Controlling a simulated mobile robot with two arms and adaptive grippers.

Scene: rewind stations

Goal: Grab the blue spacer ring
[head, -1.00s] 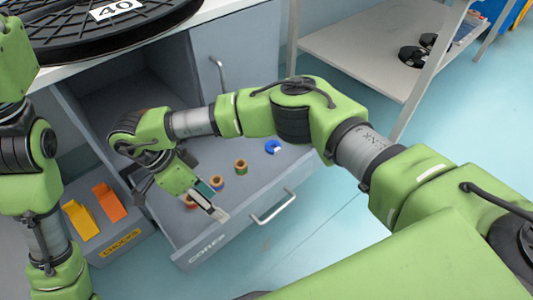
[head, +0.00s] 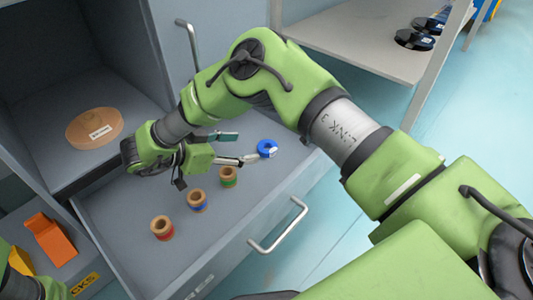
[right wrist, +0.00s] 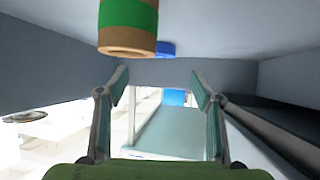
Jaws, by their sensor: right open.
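The blue spacer ring (head: 267,148) lies in the open drawer, near its far right corner in the head view. In the right wrist view a small blue patch, likely the ring (right wrist: 166,48), shows partly hidden behind a green-banded core (right wrist: 128,25). My right gripper (head: 246,147) is open and empty over the drawer, with its fingers pointing right toward the ring. One fingertip appears close to the ring; I cannot tell whether they touch. Both fingers (right wrist: 160,84) stand apart in the right wrist view. My left gripper is out of view.
Three wooden cores, red-banded (head: 162,228), blue-banded (head: 197,200) and green-banded (head: 229,176), stand in the drawer beside my gripper. The drawer handle (head: 278,226) juts out in front. A wooden disc (head: 94,128) lies in the cabinet. Orange chocks (head: 50,238) are at the left.

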